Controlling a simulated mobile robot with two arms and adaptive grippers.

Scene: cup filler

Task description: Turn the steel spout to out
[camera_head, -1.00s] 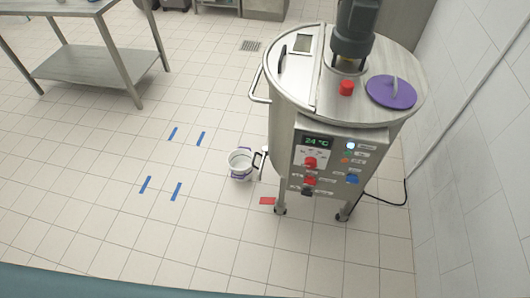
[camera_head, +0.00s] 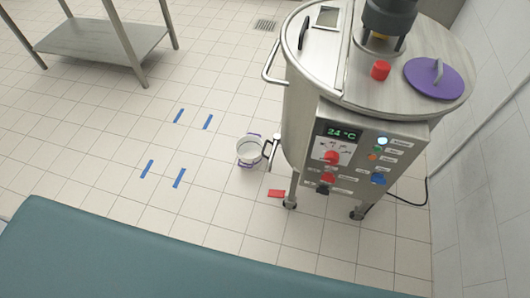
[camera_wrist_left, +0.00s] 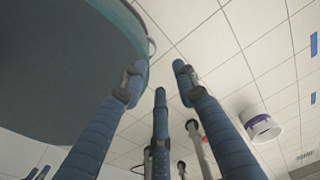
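The steel spout (camera_head: 269,149) sticks out from the left side of the steel machine (camera_head: 310,110), low down. A white bucket (camera_head: 249,152) with a purple band stands on the floor by the spout; I cannot tell if the spout's end is over it. The bucket also shows in the left wrist view (camera_wrist_left: 262,126). My left gripper (camera_wrist_left: 159,85) has three blue fingers spread apart, with nothing between them. It is outside the head view, apart from the spout. My right gripper is in neither view.
The control panel (camera_head: 350,160) has red and blue knobs and a 24 °C display. Blue tape marks (camera_head: 179,178) lie on open floor, and red tape (camera_head: 276,193) lies near a caster. A steel table (camera_head: 100,45) stands back left. A wall is right. My teal base fills the foreground.

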